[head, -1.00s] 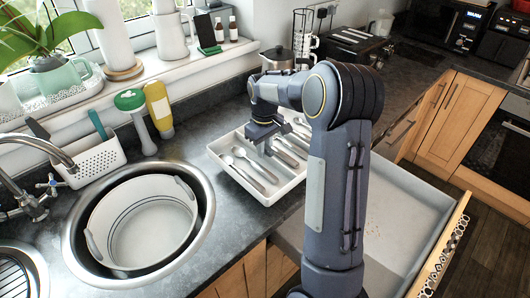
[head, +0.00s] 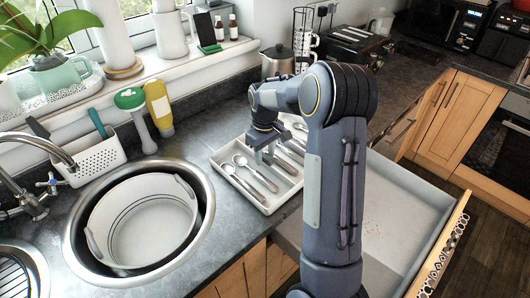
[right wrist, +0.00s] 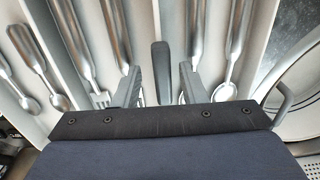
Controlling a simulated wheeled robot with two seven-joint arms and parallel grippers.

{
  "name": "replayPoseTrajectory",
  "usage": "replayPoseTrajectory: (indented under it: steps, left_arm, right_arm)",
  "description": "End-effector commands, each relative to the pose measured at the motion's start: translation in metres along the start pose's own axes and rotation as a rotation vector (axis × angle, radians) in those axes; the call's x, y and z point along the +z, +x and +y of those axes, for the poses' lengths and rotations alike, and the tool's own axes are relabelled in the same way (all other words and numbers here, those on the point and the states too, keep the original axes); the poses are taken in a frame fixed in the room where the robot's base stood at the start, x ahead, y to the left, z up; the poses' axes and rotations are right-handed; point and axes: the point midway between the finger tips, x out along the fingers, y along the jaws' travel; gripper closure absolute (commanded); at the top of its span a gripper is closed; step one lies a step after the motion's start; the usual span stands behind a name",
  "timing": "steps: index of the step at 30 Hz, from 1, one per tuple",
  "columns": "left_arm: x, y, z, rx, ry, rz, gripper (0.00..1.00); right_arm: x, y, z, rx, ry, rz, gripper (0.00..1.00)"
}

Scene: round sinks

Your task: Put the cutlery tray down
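The white cutlery tray (head: 236,187) rests on the dark worktop, as far as I can tell, beside the open drawer. It holds spoons (head: 256,172), forks and other cutlery in long compartments. My right gripper (head: 265,157) is over the middle of the tray and hides part of it. In the right wrist view, its two fingers (right wrist: 160,72) stand apart, pointing in among the cutlery. A dark upright piece (right wrist: 160,62) shows between them with gaps on both sides; I cannot tell whether it is a handle or part of the tray. My left gripper is not in view.
An open, nearly empty drawer (head: 393,222) lies below and right of the tray. A round sink with a white basin (head: 140,222) is to the left. A kettle (head: 277,62), mug rack and toaster (head: 357,43) stand behind. Worktop is free between sink and tray.

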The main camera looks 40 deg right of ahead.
Motion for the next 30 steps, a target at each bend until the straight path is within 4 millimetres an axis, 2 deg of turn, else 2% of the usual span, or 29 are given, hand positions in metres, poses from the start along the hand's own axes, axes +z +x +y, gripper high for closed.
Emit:
replayPoseTrajectory:
  steps: [5,8,15,21,30]
  left_arm:
    - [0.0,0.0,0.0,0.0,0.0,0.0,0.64]
    - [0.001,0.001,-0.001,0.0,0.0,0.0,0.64]
    - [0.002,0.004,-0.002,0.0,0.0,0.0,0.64]
    - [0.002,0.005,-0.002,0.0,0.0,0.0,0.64]
    - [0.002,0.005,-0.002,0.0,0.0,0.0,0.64]
  right_arm:
    - [-0.001,-0.01,0.0,0.001,0.0,0.003,0.62]
    - [-0.001,-0.027,0.001,0.002,0.0,0.005,0.62]
    - [-0.001,-0.08,0.001,0.003,0.0,0.005,0.62]
    - [-0.001,-0.112,0.0,0.002,-0.001,0.003,0.62]
    - [0.003,-0.126,-0.003,-0.005,0.003,0.009,0.62]
